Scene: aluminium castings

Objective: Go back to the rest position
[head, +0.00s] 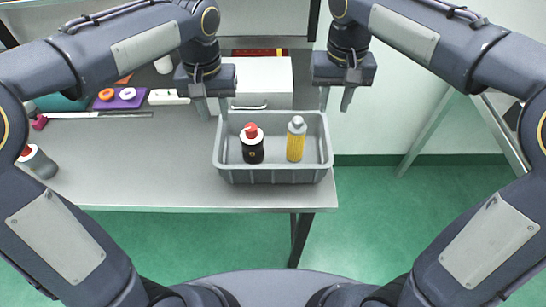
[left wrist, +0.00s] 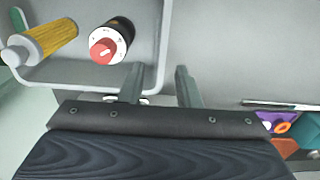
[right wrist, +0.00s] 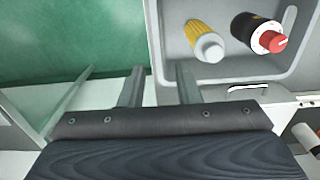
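My left gripper (head: 212,104) is open and empty above the left rim of the grey crate; its spread fingers also show in the left wrist view (left wrist: 158,86). My right gripper (head: 336,99) is open and empty above the crate's right rim; its fingers are apart in the right wrist view (right wrist: 159,86). The grey crate (head: 273,176) stands on the table near its right end. Inside it stand a black bottle with a red cap (head: 252,147) and a yellow bottle with a grey cap (head: 296,142). Neither gripper touches a bottle.
A white box (head: 264,80) stands behind the crate. A purple block with rings (head: 118,98), a long thin rod (head: 100,115) and a grey bottle (head: 40,163) are on the left of the table (head: 150,165). The table's middle is clear. Green floor (head: 400,215) lies to the right.

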